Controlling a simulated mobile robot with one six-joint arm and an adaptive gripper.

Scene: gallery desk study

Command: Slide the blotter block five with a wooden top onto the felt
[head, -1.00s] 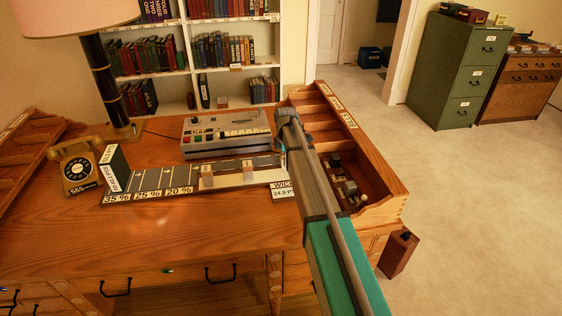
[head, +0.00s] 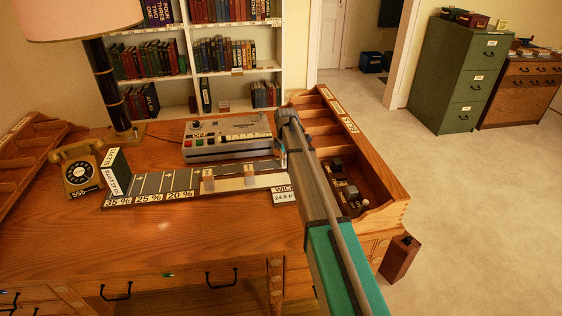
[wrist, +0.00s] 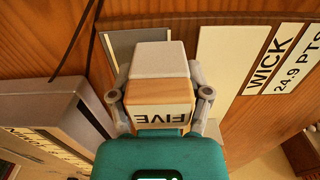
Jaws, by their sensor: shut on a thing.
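The blotter block five (wrist: 160,92) has a wooden part with a "FIVE" label, upside down in the wrist view, and a pale grey-white part. My gripper (wrist: 159,95) is shut on it, one finger on each side. In the head view my gripper (head: 281,156) is at the right end of the long board (head: 262,182), and the block cannot be made out there. Dark grey felt strips (head: 152,183) lie along the board's left part, above 35 %, 25 % and 20 % labels. In the wrist view a grey strip (wrist: 122,48) shows beside the block. Contact beneath the block is hidden.
A grey machine with coloured buttons (head: 225,139) stands behind the board. A wooden tray with compartments (head: 385,190) stands to the right, a telephone (head: 80,172) to the left. The front desktop is clear.

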